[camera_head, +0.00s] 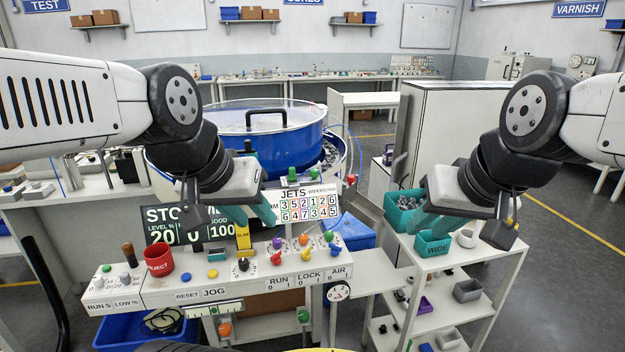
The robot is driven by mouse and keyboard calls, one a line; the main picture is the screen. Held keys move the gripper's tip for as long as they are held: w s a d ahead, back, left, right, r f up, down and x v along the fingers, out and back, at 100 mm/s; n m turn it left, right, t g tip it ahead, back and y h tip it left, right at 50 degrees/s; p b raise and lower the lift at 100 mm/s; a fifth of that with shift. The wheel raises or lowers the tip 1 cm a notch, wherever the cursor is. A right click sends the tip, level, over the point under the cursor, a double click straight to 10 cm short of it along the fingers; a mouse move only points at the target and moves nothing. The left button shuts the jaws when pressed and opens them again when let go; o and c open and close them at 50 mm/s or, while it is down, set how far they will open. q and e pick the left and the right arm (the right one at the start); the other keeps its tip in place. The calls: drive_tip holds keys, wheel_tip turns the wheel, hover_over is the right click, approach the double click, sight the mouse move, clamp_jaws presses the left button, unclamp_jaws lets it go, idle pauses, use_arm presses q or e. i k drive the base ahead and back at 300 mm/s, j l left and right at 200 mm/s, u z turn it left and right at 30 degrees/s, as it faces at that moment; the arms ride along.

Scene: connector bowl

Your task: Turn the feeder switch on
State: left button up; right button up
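A white control panel (200,284) fills the lower left of the head view. I cannot read a feeder label, so I cannot tell which switch is the feeder's. My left gripper (262,185) hangs above and behind the panel, its teal fingers apart and empty. My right gripper (430,205) is over the shelf bins, teal fingers apart, apparently empty.
A blue bowl feeder (265,140) with a clear lid stands behind the panel. A red REJECT cup (159,261) sits on the panel's left. A JETS board (308,203) rises behind the knobs. A white shelf (480,262) with teal bins stands right.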

sight(275, 259)
drive_tip(key=i+l+u, duration=0.1)
drive_tip(key=l+u, duration=0.15)
drive_tip(key=u, duration=0.15)
drive_tip(key=i+l+u, duration=0.1)
drive_tip(key=l+u, duration=0.45)
drive_tip(key=u, duration=0.25)
